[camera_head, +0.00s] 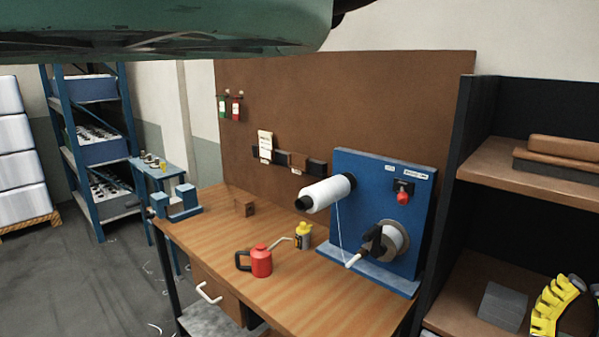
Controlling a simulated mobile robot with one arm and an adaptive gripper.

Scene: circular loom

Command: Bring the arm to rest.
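My gripper is not in view, and I cannot tell how my arm is posed. A wooden workbench (300,298) stands in front of a brown backboard (350,110).
A large teal body (160,32) overhangs the top left. Dark shelving (530,180) is at right, a blue rack (95,150) at left. Floor shows at lower left.

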